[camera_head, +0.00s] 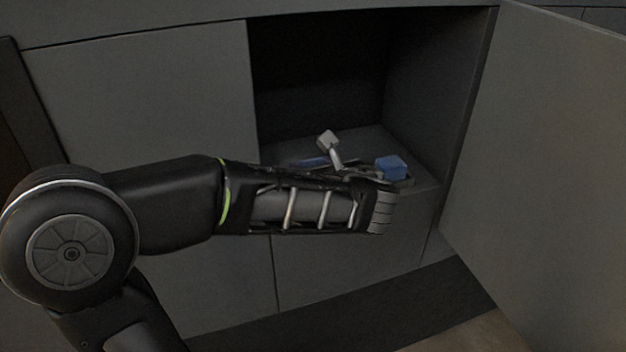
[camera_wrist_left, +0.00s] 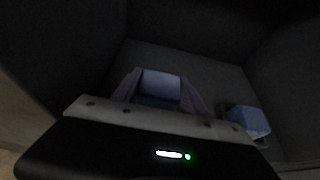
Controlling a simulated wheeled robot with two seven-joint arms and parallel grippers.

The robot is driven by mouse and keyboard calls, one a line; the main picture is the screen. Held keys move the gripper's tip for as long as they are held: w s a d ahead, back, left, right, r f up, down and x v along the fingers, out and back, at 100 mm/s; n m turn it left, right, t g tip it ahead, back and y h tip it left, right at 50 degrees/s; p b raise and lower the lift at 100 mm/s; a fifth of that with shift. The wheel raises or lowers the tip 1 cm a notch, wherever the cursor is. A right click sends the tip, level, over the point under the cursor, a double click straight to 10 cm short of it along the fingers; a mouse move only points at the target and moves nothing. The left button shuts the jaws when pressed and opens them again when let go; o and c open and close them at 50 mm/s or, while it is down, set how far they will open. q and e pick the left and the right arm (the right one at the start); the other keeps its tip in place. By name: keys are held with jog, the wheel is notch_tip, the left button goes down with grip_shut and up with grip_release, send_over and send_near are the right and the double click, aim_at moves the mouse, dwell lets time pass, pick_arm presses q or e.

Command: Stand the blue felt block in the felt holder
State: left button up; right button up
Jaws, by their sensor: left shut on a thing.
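My left gripper (camera_wrist_left: 158,92) reaches into the open cabinet compartment and is shut on a pale blue block, the blue felt block (camera_wrist_left: 161,86), held between its two purplish fingers in the left wrist view. In the head view my forearm and wrist hide most of the gripper; a strip of blue shows just behind the arm. A second blue block (camera_head: 390,166) sits at the compartment's right front, in or against a dark low holder (camera_head: 404,182). It also shows at the lower right of the wrist view (camera_wrist_left: 252,121), apart from the fingers. My right gripper is out of view.
The compartment has a dark back, a right side wall (camera_head: 436,92) and a grey floor (camera_head: 365,142). The cabinet door (camera_head: 550,160) stands open at the right. A closed panel (camera_head: 140,100) lies to the left.

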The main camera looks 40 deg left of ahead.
pick_arm(q)
notch_tip(320, 180, down, 3)
jog(key=shift+f, duration=0.15)
jog(key=shift+f, duration=0.1)
jog(key=o, duration=1.5)
jog(key=shift+c, duration=0.2)
